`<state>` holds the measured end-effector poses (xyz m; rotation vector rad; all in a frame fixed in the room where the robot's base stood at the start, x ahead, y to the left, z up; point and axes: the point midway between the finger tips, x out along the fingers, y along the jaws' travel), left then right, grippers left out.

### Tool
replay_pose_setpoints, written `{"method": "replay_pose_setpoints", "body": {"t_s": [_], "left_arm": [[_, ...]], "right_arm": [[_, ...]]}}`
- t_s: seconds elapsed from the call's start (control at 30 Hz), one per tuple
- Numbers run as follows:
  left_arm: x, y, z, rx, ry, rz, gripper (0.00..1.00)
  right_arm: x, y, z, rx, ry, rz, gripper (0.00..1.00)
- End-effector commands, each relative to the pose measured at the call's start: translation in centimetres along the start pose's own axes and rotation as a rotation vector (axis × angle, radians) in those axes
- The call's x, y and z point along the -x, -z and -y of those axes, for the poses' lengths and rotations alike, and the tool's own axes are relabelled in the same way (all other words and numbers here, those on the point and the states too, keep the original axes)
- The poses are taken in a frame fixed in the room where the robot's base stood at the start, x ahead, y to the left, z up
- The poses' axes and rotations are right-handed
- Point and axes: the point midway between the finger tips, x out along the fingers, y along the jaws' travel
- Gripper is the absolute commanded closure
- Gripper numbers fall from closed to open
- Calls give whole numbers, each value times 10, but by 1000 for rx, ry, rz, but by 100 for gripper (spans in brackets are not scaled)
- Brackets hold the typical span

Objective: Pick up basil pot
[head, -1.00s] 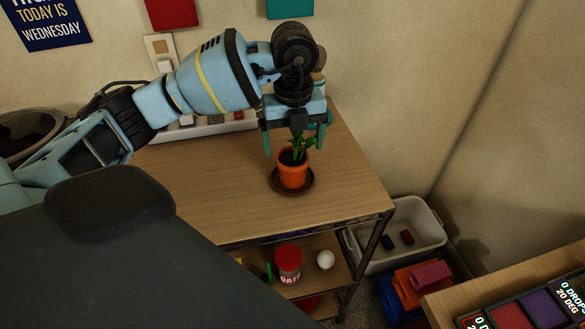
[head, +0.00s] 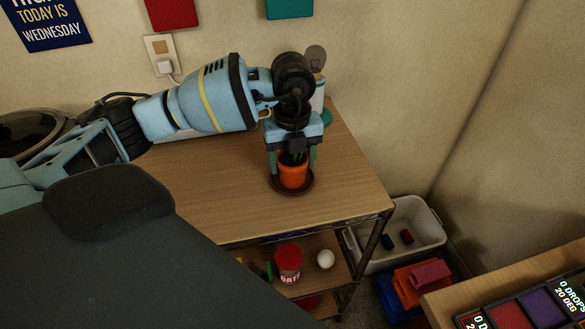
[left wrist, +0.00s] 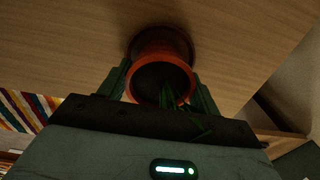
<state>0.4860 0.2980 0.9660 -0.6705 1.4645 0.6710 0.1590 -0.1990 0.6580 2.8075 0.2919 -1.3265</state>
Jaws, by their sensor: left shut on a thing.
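The basil pot (head: 293,178) is an orange pot on a dark saucer (head: 277,187) on the wooden shelf top. My left gripper (head: 293,168) comes down from above with a finger on each side of the pot and is shut on it. In the left wrist view the pot (left wrist: 174,65) shows its round rim and dark soil between the two green fingers (left wrist: 160,88). Some green leaves show near the palm; the rest of the plant is hidden by the gripper in the head view. The pot looks upright. My right gripper is not in view.
The wooden shelf top (head: 220,210) is clear around the saucer. A white bottle-like item (head: 318,95) stands behind the gripper by the wall. The lower shelf holds a red-lidded jar (head: 288,262) and a white ball (head: 325,259). A pale bin (head: 433,240) stands on the right.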

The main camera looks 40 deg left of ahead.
Motion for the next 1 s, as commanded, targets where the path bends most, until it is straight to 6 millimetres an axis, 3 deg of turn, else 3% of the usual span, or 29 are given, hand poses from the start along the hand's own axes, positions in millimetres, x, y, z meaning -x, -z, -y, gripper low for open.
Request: {"method": "replay_pose_setpoints", "body": {"t_s": [0.43,0.7,1.0], "left_arm": [[6,0,1,0,2,1,69],[39,0,1,-1,5,2,69],[42,59,-32,-7,2,1,69]], "right_arm": [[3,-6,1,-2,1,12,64],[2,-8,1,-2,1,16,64],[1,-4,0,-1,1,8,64]]}}
